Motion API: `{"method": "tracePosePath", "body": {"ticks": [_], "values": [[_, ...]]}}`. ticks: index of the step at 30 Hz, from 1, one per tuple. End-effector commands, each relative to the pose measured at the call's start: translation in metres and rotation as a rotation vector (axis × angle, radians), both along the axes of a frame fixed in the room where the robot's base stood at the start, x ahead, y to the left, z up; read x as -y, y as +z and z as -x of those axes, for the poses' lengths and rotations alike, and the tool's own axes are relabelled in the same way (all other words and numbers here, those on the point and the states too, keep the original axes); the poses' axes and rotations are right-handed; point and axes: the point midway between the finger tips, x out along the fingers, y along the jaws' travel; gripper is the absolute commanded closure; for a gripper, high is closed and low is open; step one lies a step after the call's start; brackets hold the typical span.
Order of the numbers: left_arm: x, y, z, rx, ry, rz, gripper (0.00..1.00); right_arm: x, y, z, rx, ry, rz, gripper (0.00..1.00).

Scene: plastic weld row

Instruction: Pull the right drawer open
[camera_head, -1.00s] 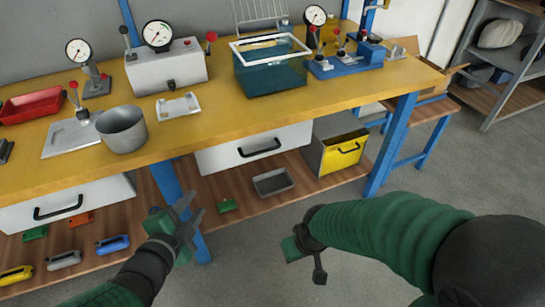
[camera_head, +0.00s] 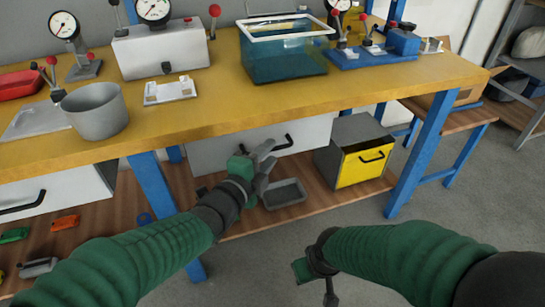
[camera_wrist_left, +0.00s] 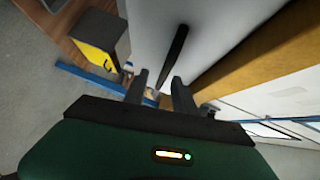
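The right drawer (camera_head: 222,151) is a white front under the yellow workbench, with a black bar handle (camera_head: 284,144). It looks closed. My left gripper (camera_head: 266,160) is in front of this drawer, its fingers close to the handle and hiding part of it. In the left wrist view the handle (camera_wrist_left: 176,48) stands out from the pale drawer front, ahead of the two fingers (camera_wrist_left: 160,88). The fingers are apart with nothing between them; contact is not visible. My right gripper (camera_head: 315,275) hangs low in front of the bench, away from the drawer; its finger opening is unclear.
A grey tray (camera_head: 284,194) and a yellow-fronted bin (camera_head: 362,166) sit on the wooden lower shelf. Blue legs (camera_head: 420,150) bound the bench. A grey pot (camera_head: 97,112) and a teal tank (camera_head: 283,62) stand on top.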

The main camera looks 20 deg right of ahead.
Motion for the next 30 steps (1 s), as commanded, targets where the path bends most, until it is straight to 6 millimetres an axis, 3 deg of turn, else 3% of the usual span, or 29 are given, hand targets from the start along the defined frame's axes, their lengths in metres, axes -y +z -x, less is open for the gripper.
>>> {"method": "tracePosePath", "body": {"ticks": [6,14,21,30], "values": [[0.017,-0.004,-0.018,0.0,0.0,0.001,0.68,0.0,-0.01,0.0,0.0,0.001,0.0,0.64],[0.018,-0.003,-0.019,-0.001,0.001,0.001,0.68,0.0,-0.009,0.0,0.0,0.001,0.0,0.64],[0.018,-0.003,-0.019,-0.001,0.001,0.001,0.99,0.0,-0.009,0.0,0.0,0.0,0.0,0.64],[0.017,-0.005,-0.019,-0.003,0.002,-0.002,1.0,0.0,-0.009,0.0,0.0,0.001,0.0,0.64]]}}
